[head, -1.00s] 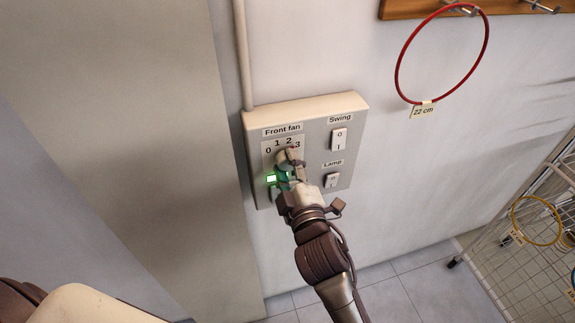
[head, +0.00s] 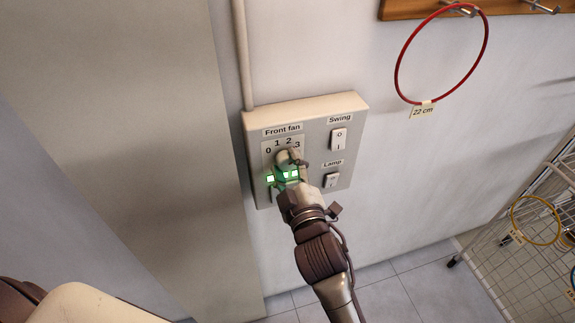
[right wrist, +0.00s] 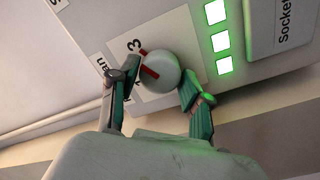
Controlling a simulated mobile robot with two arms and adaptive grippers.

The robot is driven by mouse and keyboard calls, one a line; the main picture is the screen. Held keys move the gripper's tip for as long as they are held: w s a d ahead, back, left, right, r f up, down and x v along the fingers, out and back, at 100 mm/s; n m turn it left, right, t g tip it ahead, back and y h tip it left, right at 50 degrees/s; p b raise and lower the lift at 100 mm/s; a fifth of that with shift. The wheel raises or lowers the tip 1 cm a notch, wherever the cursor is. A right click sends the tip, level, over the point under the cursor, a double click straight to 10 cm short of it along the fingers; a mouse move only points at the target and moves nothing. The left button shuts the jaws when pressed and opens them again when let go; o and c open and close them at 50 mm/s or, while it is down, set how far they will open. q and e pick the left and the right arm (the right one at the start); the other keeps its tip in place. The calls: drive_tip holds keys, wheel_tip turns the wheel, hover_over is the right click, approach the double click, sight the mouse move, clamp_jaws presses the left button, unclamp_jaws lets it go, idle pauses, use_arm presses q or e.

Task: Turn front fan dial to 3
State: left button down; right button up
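The front fan dial is a white round knob with a red pointer, seen in the right wrist view (right wrist: 163,72). Its pointer is directed at the printed 3 (right wrist: 134,45). In the head view the dial (head: 284,157) is partly hidden by my right gripper (head: 293,161). The two fingers of the right gripper stand on opposite sides of the knob and appear to touch it. Three green lights (right wrist: 220,41) below the dial are lit. My left gripper is not in view.
The wall panel (head: 310,113) also carries a Swing switch (head: 339,139) and a Lamp switch (head: 332,180). A red hoop (head: 399,62) hangs at the upper right. A wire rack (head: 512,262) stands at the lower right. A conduit (head: 243,55) runs above the panel.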

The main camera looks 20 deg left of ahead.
drive_tip(key=shift+o, duration=1.1)
drive_tip(key=shift+s, duration=0.1)
drive_tip(key=v, duration=1.1)
drive_tip(key=shift+s+d, duration=0.25)
drive_tip(key=shift+s, duration=0.1)
drive_tip(key=shift+f, duration=0.1)
